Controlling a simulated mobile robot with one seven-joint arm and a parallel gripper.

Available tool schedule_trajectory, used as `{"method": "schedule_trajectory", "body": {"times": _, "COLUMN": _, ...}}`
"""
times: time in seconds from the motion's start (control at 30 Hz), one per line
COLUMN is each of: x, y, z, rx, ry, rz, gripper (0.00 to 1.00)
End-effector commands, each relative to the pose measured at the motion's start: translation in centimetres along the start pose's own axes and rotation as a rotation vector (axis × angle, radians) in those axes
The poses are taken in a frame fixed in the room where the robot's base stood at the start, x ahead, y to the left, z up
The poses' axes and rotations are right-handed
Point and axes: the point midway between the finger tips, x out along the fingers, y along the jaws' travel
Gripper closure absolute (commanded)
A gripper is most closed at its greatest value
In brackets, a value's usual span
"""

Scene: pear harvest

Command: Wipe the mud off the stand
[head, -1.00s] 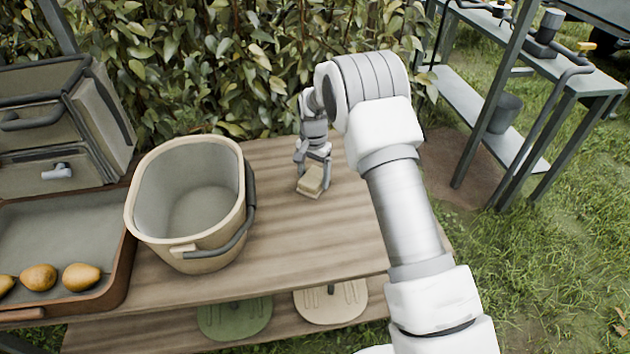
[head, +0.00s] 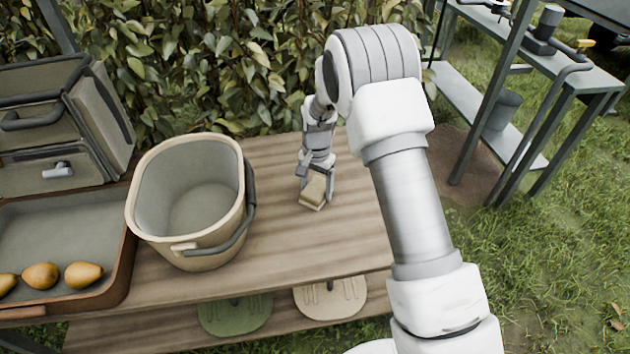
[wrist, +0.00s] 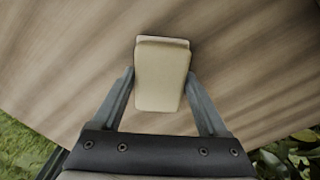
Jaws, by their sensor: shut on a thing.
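My gripper (head: 316,186) is shut on a small tan block, which looks like a sponge (head: 313,194), at the back right of the wooden stand (head: 290,250). In the wrist view the sponge (wrist: 161,75) sits between the two fingers, with a paler layer at its far end. It is low over the stand top; I cannot tell whether it touches the wood. The stand top shows brown streaks and grain, and I cannot make out a clear mud patch. The wood under the sponge and gripper is hidden.
A beige bucket (head: 160,235) with a dark handle stands left of my gripper. A brown-rimmed tray (head: 118,275) with several pears (head: 40,276) is at far left, by a grey bag (head: 100,110). A leafy hedge (head: 220,60) is close behind. The stand's front right is clear.

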Motion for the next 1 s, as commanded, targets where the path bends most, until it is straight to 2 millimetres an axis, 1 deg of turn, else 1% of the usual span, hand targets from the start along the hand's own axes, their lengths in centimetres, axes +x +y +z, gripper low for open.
{"method": "schedule_trajectory", "body": {"times": 0.03, "x": 0.0, "y": 0.4, "z": 0.5, "rx": 0.0, "ry": -0.005, "rz": 0.004, "gripper": 0.68}}
{"method": "schedule_trajectory", "body": {"times": 0.1, "x": 0.1, "y": 0.8, "z": 1.0, "rx": 0.001, "ry": -0.005, "rz": 0.004, "gripper": 0.68}}
{"method": "schedule_trajectory", "body": {"times": 0.37, "x": 0.0, "y": 1.4, "z": 1.7, "rx": 0.001, "ry": -0.005, "rz": 0.004, "gripper": 0.68}}
{"method": "schedule_trajectory", "body": {"times": 0.7, "x": 0.0, "y": 3.1, "z": 3.8, "rx": 0.001, "ry": -0.005, "rz": 0.004, "gripper": 0.68}}
{"method": "schedule_trajectory", "body": {"times": 0.87, "x": 0.0, "y": 3.4, "z": 4.1, "rx": 0.001, "ry": -0.003, "rz": 0.002, "gripper": 0.68}}
{"method": "schedule_trajectory", "body": {"times": 1.0, "x": 0.0, "y": 3.9, "z": 4.7, "rx": 0.001, "ry": -0.004, "rz": 0.003, "gripper": 0.68}}
